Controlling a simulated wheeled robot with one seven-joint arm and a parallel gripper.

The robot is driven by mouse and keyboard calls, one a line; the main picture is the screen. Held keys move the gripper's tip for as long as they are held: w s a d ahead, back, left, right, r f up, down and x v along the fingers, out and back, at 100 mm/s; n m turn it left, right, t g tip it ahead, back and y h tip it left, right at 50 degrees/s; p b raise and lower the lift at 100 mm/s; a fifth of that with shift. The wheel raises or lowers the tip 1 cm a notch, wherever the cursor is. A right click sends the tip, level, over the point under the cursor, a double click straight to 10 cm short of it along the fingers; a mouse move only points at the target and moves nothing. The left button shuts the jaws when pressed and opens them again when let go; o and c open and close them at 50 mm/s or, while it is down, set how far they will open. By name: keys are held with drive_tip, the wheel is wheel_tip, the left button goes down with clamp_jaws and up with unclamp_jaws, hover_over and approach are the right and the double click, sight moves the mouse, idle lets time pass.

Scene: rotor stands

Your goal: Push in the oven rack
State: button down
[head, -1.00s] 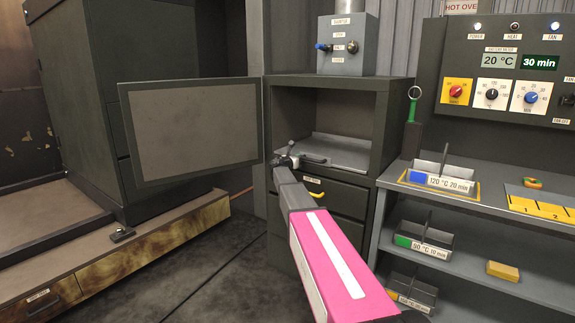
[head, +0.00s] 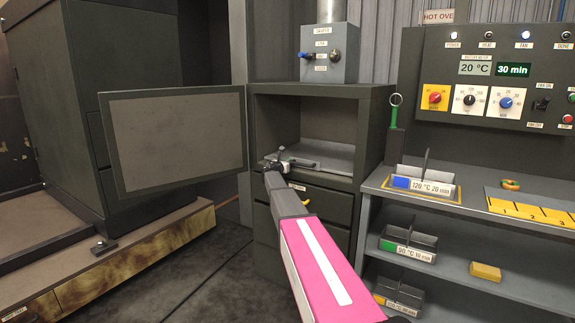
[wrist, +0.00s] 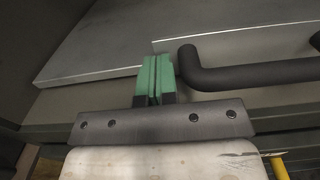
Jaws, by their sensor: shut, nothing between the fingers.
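The oven rack (head: 335,153) is a flat grey plate in the open oven cavity (head: 330,125), with a dark bar handle (wrist: 255,74) at its front. My gripper (head: 276,158) is at the front left of the rack, beside the handle. In the wrist view, its green fingers (wrist: 154,72) are shut with nothing between them. They point at the rack's front edge, just left of the handle's bend. I cannot tell whether the fingertips touch the rack. The oven door (head: 176,143) stands open to the left.
Drawers with a yellow handle are below the cavity. A damper box (head: 330,53) stands on the oven. To the right is a shelf unit (head: 425,205) with labelled trays, under a control panel (head: 500,75). Dark floor (head: 185,275) is clear at left.

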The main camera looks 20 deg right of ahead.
drive_tip(key=v, duration=1.4)
drive_tip(key=s+a+f+m+g+y, duration=0.1)
drive_tip(key=s+f+m+g+y, duration=0.25)
drive_tip(key=s+f+m, duration=0.65)
drive_tip(key=s+f+m+g+y, duration=0.2)
drive_tip(key=s+f+m+g, duration=0.2)
drive_tip(key=s+f, duration=0.65)
drive_tip(key=s+a+f+m+g+y, duration=0.1)
drive_tip(key=s+a+f+m+y, duration=0.1)
drive_tip(key=s, duration=0.6)
drive_tip(key=s+a+f+m+g+y, duration=0.2)
drive_tip(key=s+a+m, duration=0.3)
drive_tip(key=s, duration=0.4)
drive_tip(key=s+a+f+m+g+y, duration=0.1)
drive_tip(key=s+a+m+y, duration=0.3)
drive_tip(key=s, duration=0.5)
drive_tip(key=shift+f+m, duration=0.7)
drive_tip(key=shift+f, duration=0.15)
drive_tip(key=shift+g, duration=0.25)
